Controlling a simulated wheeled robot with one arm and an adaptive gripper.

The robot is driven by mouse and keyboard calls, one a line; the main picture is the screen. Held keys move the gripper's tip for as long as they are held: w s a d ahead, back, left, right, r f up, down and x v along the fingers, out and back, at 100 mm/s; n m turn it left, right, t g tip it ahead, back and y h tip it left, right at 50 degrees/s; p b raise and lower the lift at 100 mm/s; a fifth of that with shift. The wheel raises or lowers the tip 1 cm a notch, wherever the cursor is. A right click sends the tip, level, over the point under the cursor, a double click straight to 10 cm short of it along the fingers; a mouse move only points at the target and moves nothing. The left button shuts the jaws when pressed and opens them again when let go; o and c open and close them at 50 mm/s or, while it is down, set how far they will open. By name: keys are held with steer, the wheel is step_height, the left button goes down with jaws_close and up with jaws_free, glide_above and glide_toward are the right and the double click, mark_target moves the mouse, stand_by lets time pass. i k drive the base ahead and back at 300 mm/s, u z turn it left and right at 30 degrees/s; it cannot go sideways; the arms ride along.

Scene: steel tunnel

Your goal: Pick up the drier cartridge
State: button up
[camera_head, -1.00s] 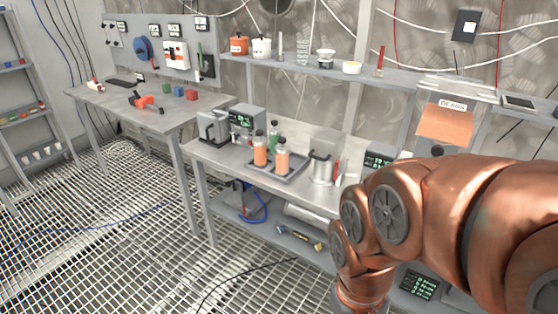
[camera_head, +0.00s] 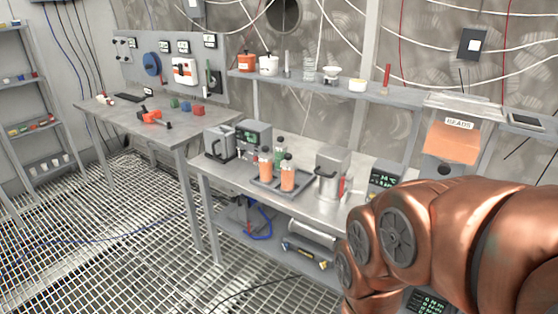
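Two clear cylinders with orange filling and dark caps, which look like drier cartridges, stand upright in a grey tray (camera_head: 266,187) on the steel bench. One cartridge (camera_head: 288,179) is at the front right and the other cartridge (camera_head: 266,163) at the left. A third cylinder with green content (camera_head: 279,155) stands behind them, partly hidden. I cannot tell which one the task names. My copper-coloured arm fills the lower right, and its gripper is out of view below the frame.
Beside the tray stand a grey machine with a display (camera_head: 253,138) and a metal canister (camera_head: 331,174). A bead dispenser (camera_head: 453,142) labelled BEADS is at the right. A second table (camera_head: 135,119) holds an orange tool (camera_head: 152,116). Grated floor is open at the left.

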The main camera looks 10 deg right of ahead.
mark_target(265, 158)
steer(key=u, duration=0.4)
steer(key=i, duration=1.65)
steer(key=u, duration=0.45)
